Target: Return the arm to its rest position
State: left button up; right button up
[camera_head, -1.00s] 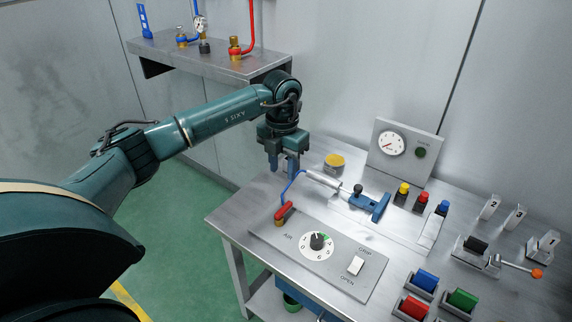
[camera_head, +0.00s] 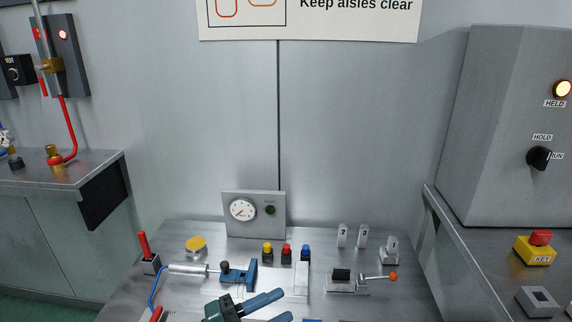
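My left gripper (camera_head: 284,305) shows at the bottom edge of the head view, below the middle of the workbench (camera_head: 190,232). Its dark green wrist is at the left and its two blue fingers point right and slightly up. The fingers are apart, with nothing between them, so it is open and empty. Most of my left arm is out of view below the frame. My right arm and gripper are not in view.
On the bench stand a gauge panel (camera_head: 254,214), a yellow-topped button (camera_head: 196,245), a cylinder (camera_head: 188,270) with a blue clamp (camera_head: 238,276), and an orange-knobbed lever (camera_head: 379,278). A grey cabinet (camera_head: 500,130) is at the right; a shelf unit (camera_head: 60,179) is at the left.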

pick_arm(q)
jog(key=s+a+f+n+t+y+p, duration=0.1)
jog(key=s+a+f+n+y, duration=0.5)
jog(key=n, duration=0.5)
jog(key=s+a+f+n+y, duration=0.6)
jog(key=f+n+y, duration=0.2)
jog(key=f+n, duration=0.2)
jog(key=shift+s+n+t+y+p, duration=0.3)
jog(key=shift+s+n+t+p, duration=0.1)
jog(key=shift+n, duration=0.8)
